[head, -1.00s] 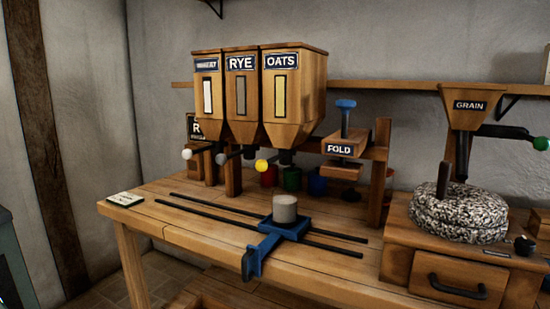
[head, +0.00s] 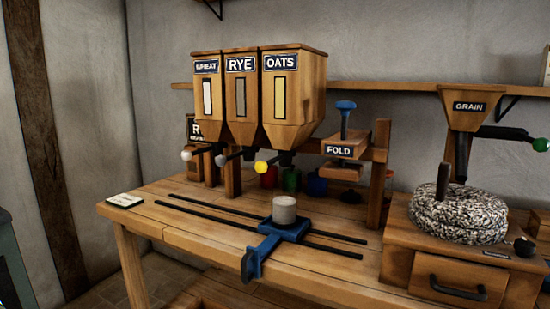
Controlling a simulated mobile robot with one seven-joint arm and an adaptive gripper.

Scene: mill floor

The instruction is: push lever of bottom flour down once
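Three wooden hoppers stand side by side above the bench, labelled WHEAT (head: 206,95), RYE (head: 241,95) and OATS (head: 291,95). The wheat lever (head: 187,155) ends in a white ball, the rye lever (head: 221,160) in a dark grey ball, and the oats lever (head: 261,167) in a yellow ball. No label reading "bottom flour" is legible. A grey-white cup (head: 284,209) stands on a blue carriage (head: 285,229) across two dark rails, in front of the hoppers. My gripper is not in view.
A FOLD press (head: 344,145) with a blue knob stands right of the hoppers. A GRAIN funnel (head: 469,107), a speckled millstone (head: 458,216) and a green-balled lever (head: 541,144) are at the right. The bench's left front (head: 170,215) is mostly clear, with a small white card (head: 124,200).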

